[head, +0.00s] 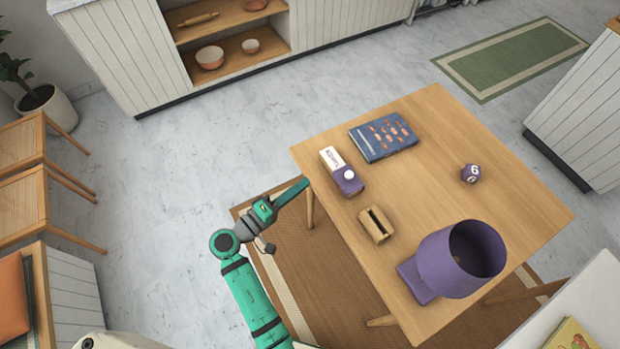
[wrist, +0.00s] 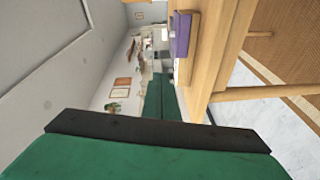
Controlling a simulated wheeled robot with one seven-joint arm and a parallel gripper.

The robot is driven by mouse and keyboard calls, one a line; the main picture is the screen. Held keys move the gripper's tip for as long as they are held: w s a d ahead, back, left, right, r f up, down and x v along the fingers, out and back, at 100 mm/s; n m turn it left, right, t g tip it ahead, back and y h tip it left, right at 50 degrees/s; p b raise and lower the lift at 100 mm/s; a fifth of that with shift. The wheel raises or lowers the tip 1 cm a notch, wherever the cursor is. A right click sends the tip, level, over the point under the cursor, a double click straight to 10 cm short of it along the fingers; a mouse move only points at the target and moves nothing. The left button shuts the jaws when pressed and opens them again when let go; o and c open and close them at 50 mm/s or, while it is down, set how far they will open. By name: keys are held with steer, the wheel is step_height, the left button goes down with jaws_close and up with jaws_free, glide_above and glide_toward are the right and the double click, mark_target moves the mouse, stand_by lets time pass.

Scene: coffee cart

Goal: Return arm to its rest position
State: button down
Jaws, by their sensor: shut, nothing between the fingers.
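My green and grey arm (head: 250,295) reaches up from the bottom of the head view, with its elbow-like joint over the rug to the left of the table. My gripper (head: 304,184) points right, its tip close to the table's left edge. Its fingers are together and hold nothing. In the wrist view the green finger parts (wrist: 160,98) meet in the middle, with the table edge beside them on the right.
Wooden chairs (head: 22,190) stand left. Floor between is clear.

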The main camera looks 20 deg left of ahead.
steer(key=shift+s+a, duration=0.15)
steer(key=shift+s, duration=0.15)
stand_by(0.4)
steer(key=s+d+f+g+y, duration=0.2)
steer(key=s+d+f+y, duration=0.2)
steer(key=s+f, duration=0.3)
steer(key=s+d+f+g+y, duration=0.1)
steer(key=s+d+f+y, duration=0.35)
steer(key=s+f, duration=0.3)
steer(key=s+d+r+m+t, duration=0.1)
steer(key=s+d+r+m, duration=0.2)
steer(key=s+r, duration=0.4)
steer(key=s+d+r+m+t, duration=0.2)
steer(key=s+r+m, duration=0.4)
steer(key=r, duration=0.5)
steer(key=shift+s+d+r+m+t+y, duration=0.2)
steer(key=shift+s+d+m+t+y, duration=0.15)
steer(key=shift+d, duration=0.3)
